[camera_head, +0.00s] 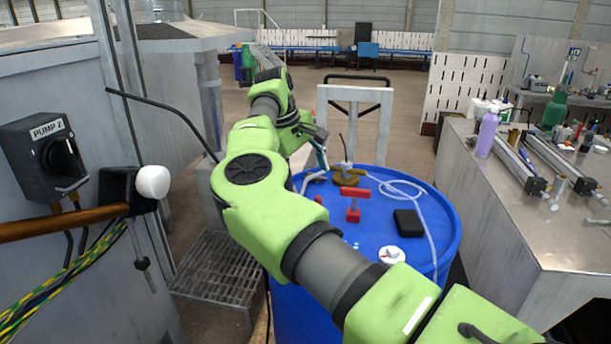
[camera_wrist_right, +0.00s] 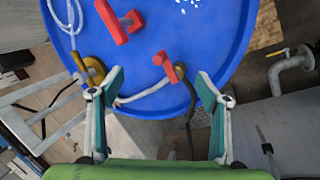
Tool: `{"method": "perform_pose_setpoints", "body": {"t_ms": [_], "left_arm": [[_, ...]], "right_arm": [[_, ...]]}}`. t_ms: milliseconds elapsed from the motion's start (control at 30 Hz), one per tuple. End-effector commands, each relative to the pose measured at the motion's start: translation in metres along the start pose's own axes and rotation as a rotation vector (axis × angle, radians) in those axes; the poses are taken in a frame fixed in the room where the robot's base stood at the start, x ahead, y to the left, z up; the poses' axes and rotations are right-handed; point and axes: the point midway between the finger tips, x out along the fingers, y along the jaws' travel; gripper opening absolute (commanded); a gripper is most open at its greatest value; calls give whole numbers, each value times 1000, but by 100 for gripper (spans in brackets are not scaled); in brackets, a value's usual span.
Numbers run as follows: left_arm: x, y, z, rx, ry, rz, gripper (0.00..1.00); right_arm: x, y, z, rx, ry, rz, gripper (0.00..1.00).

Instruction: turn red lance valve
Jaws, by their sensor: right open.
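Two red valve-like parts show on the blue drum; I cannot tell for certain which is the lance valve. A red T-shaped handle (camera_head: 354,192) stands on the drum top; it also shows in the wrist view (camera_wrist_right: 121,24). A smaller red lever (camera_head: 318,199) is partly hidden behind my arm in the head view. In the wrist view this lever (camera_wrist_right: 168,66) stands near the drum's rim, by a pale hose. My right gripper (camera_wrist_right: 160,73) is open and empty, its teal fingers apart, with the small lever appearing between the fingertips. My left gripper is not in view.
The blue drum (camera_head: 440,226) also carries a brass ring fitting (camera_head: 346,177), a clear hose, a black box (camera_head: 408,223) and a white knob (camera_head: 391,256). A metal bench (camera_head: 545,235) stands right. A pump panel (camera_head: 45,150) and a step (camera_head: 215,268) are left.

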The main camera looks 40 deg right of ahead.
Motion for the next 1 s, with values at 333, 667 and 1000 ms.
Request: {"method": "perform_pose_setpoints", "body": {"t_ms": [333,667,1000], "left_arm": [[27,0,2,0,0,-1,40],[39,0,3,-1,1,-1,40],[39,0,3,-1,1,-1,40]], "right_arm": [[46,0,0,-1,-2,1,69],[77,0,0,-1,-1,0,69],[79,0,0,-1,-1,1,69]]}}
